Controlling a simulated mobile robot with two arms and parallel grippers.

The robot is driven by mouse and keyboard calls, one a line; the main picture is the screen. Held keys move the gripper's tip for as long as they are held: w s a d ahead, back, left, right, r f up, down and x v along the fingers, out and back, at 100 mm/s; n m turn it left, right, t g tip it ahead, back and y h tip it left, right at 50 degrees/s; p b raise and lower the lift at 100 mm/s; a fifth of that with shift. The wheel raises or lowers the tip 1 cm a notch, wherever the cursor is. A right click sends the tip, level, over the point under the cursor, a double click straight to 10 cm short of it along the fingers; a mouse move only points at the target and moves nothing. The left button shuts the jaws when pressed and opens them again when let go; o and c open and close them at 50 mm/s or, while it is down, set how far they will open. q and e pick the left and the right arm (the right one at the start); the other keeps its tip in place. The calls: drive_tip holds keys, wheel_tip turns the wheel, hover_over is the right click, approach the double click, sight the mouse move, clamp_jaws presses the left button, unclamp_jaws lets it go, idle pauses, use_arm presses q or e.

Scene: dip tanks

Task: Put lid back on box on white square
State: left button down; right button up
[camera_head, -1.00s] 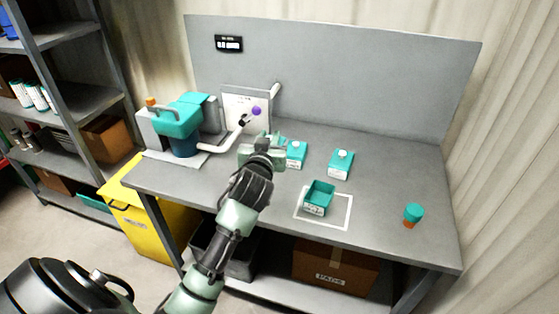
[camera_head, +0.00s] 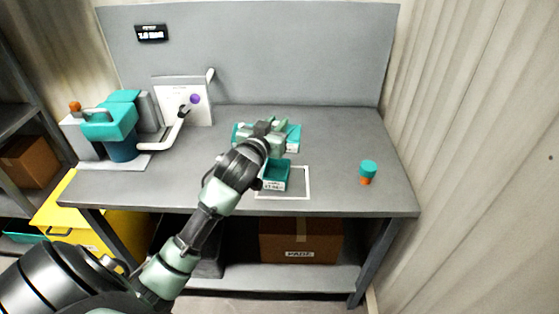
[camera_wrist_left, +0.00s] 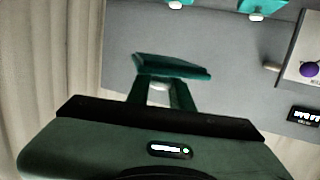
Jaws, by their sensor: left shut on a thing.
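My left gripper (camera_head: 268,130) is shut on the white knob of a teal lid. The left wrist view shows the lid (camera_wrist_left: 172,67) held nearly edge-on beyond the fingers; the gripper hides it in the head view. The open teal box (camera_head: 276,178) has a white label and stands inside the white square (camera_head: 309,182) on the bench. The gripper is above and a little behind the box in the picture, apart from it, and partly covers its left rim. My right gripper is not in view.
Two lidded teal boxes, one on the right (camera_head: 294,134) and one on the left (camera_head: 239,131), stand behind my gripper. A teal and orange jar (camera_head: 368,172) stands at the right. A teal machine (camera_head: 110,125) fills the left end.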

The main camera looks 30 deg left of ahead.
use_arm(q)
wheel_tip(320, 180, down, 12)
drive_tip(key=shift+s+f, duration=0.1)
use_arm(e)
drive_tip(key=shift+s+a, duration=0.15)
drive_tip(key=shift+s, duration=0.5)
use_arm(q)
drive_tip(key=shift+f, duration=0.1)
drive_tip(key=shift+f, duration=0.15)
drive_tip(key=c, duration=1.2)
unclamp_jaws()
drive_tip(key=shift+c, duration=0.2)
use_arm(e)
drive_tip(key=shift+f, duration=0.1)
